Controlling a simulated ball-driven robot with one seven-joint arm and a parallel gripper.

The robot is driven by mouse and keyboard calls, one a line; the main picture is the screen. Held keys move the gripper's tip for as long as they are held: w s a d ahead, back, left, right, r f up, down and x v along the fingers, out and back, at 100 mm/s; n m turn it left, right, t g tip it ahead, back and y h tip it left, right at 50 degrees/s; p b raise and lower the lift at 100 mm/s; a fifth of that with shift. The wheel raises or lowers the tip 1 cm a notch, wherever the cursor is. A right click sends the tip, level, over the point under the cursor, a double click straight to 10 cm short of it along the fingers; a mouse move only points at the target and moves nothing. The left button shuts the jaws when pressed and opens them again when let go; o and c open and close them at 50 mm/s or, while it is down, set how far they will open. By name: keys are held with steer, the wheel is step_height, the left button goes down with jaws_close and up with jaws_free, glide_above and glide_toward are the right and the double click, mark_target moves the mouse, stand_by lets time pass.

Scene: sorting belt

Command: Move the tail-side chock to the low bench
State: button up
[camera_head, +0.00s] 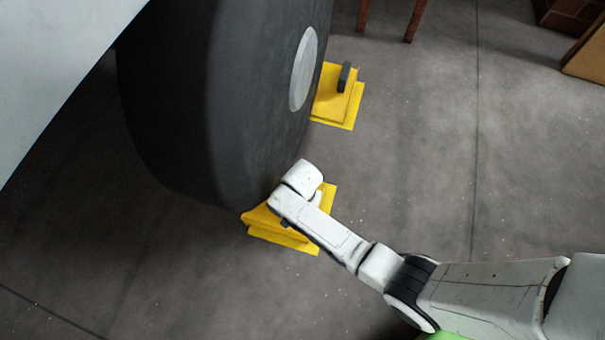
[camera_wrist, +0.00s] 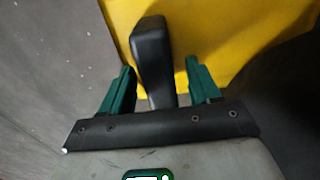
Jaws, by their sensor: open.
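A yellow chock (camera_head: 258,216) lies on the floor against the near side of a big black tyre (camera_head: 250,90), partly covered by my arm. A second yellow chock (camera_head: 330,108) with a dark upright handle (camera_head: 344,78) lies at the tyre's far side. The frames do not label which one is tail-side. In the wrist view, my gripper (camera_wrist: 159,66) is open over a yellow chock (camera_wrist: 225,25), with its black handle (camera_wrist: 151,45) between the two green fingers. Contact with the handle cannot be told. In the head view my wrist hides the fingers.
Two reddish-brown legs (camera_head: 410,20) of some furniture stand at the top edge; whether they are the low bench cannot be told. A brick-like block (camera_head: 570,15) and a wooden panel (camera_head: 588,55) are at the upper right. The grey floor (camera_head: 430,150) at right is clear.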

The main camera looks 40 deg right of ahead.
steer(key=shift+f, duration=0.2)
jaws_close()
stand_by(0.6)
stand_by(0.6)
